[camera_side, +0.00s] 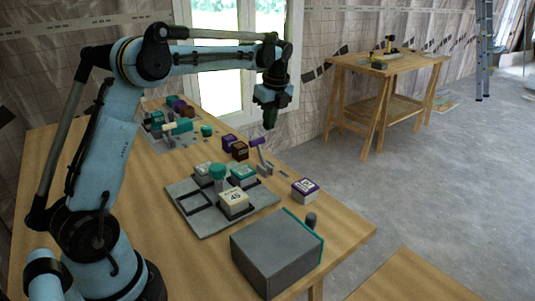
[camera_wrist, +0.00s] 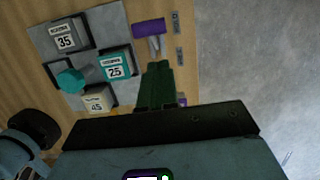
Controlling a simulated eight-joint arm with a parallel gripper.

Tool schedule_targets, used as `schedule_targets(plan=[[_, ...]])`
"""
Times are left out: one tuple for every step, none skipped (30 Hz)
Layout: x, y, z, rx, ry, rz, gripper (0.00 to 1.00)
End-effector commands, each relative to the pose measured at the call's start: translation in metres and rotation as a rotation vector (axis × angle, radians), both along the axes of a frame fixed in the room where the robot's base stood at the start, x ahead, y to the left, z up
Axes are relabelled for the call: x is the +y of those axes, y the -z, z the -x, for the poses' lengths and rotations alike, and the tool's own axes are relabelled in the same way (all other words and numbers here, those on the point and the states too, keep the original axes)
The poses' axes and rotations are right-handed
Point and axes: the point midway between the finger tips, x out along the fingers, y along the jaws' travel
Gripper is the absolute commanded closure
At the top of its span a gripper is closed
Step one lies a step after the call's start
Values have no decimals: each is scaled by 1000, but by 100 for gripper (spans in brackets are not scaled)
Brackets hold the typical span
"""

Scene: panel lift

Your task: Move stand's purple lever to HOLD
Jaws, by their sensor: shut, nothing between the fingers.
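The purple lever handle (camera_side: 258,142) sits on a grey post beside the tray, near the table's right edge. In the wrist view the purple handle (camera_wrist: 148,27) is at the top centre, with its grey post running down from it. Two small grey label plates (camera_wrist: 176,22) are just right of it; their lettering is too small to read. My gripper (camera_side: 270,126) is shut and empty, pointing down above and slightly right of the handle in the side view. In the wrist view my gripper's green fingers (camera_wrist: 158,72) are together below the handle, overlapping the lower post area.
A grey tray (camera_side: 182,188) holds blocks marked 35, 25 and 45 and a teal round piece (camera_side: 218,172). Purple and brown blocks (camera_side: 239,151) stand behind the lever. A purple-topped block (camera_side: 305,189) and a large grey box (camera_side: 270,255) are nearer the front.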

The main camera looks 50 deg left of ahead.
Motion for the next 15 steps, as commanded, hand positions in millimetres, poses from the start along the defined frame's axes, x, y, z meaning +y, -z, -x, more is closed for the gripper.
schedule_targets(plan=[[-1,-10,0,0,0,0,100],[-2,-16,0,0,0,0,100],[-3,-23,0,0,0,0,100],[-3,-29,0,0,0,0,100],[-4,-34,0,0,0,0,100],[-4,-40,0,0,0,0,100],[-5,-45,0,0,0,0,100],[-5,-49,0,0,0,0,100],[-6,-55,0,0,0,0,100],[-6,-58,0,0,0,0,100],[-6,-61,0,0,0,0,100],[-7,-65,0,0,0,0,100],[-7,-68,0,0,0,0,100],[-7,-70,0,0,0,0,100],[-7,-72,0,0,0,0,100]])
